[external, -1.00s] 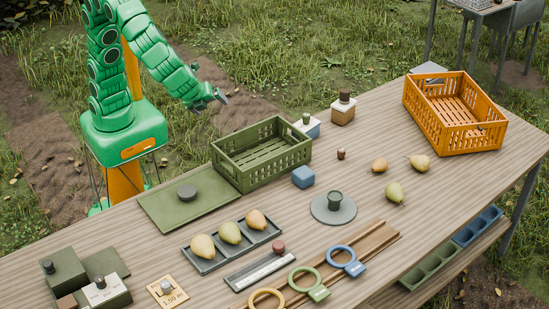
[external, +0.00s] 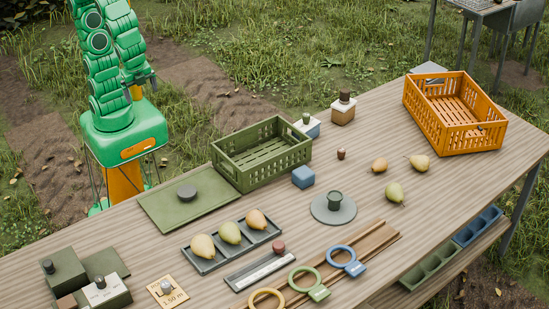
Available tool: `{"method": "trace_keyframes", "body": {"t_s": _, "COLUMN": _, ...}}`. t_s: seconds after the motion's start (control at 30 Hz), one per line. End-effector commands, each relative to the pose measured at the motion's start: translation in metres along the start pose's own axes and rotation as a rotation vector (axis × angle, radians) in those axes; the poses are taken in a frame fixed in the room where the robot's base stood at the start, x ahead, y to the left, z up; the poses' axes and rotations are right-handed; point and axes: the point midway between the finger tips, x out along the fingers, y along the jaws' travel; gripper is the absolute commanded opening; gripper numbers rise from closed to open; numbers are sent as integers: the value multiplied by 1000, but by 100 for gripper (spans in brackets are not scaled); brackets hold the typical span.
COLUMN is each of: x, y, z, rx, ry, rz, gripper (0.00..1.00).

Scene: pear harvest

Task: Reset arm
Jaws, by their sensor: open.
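My green arm is folded upright above its base at the left of the external view. My gripper (external: 141,84) hangs beside the column, above the base and behind the table's far edge. It is open, and I see nothing between its fingers. It is apart from the table and everything on it.
The wooden table (external: 380,222) holds an empty green crate (external: 228,167), an orange crate (external: 413,105) and a dark tray (external: 207,266) with three pears. Loose pears (external: 395,192) lie at the right. A green lidded board (external: 160,208) lies nearest my base. Grass surrounds the table.

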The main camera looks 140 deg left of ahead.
Motion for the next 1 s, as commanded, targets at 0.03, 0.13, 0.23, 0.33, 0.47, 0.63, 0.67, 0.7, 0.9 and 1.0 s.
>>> {"method": "trace_keyframes", "body": {"t_s": 0.03, "x": -1, "y": 9, "z": 9, "rx": -13, "ry": 12, "rz": 23, "gripper": 95}}
{"method": "trace_keyframes", "body": {"t_s": 0.13, "x": 0, "y": 26, "z": 24, "rx": -40, "ry": 24, "rz": 68, "gripper": 95}}
{"method": "trace_keyframes", "body": {"t_s": 0.23, "x": 2, "y": 39, "z": 36, "rx": -61, "ry": 32, "rz": 104, "gripper": 95}}
{"method": "trace_keyframes", "body": {"t_s": 0.33, "x": 2, "y": 49, "z": 44, "rx": -74, "ry": 36, "rz": 130, "gripper": 95}}
{"method": "trace_keyframes", "body": {"t_s": 0.47, "x": 2, "y": 51, "z": 46, "rx": -77, "ry": 38, "rz": 137, "gripper": 95}}
{"method": "trace_keyframes", "body": {"t_s": 0.63, "x": 2, "y": 51, "z": 46, "rx": -77, "ry": 38, "rz": 137, "gripper": 95}}
{"method": "trace_keyframes", "body": {"t_s": 0.67, "x": 2, "y": 51, "z": 46, "rx": -77, "ry": 38, "rz": 137, "gripper": 95}}
{"method": "trace_keyframes", "body": {"t_s": 0.7, "x": 2, "y": 51, "z": 46, "rx": -77, "ry": 38, "rz": 137, "gripper": 95}}
{"method": "trace_keyframes", "body": {"t_s": 0.9, "x": 2, "y": 51, "z": 46, "rx": -77, "ry": 38, "rz": 137, "gripper": 95}}
{"method": "trace_keyframes", "body": {"t_s": 1.0, "x": 2, "y": 51, "z": 46, "rx": -77, "ry": 38, "rz": 137, "gripper": 95}}
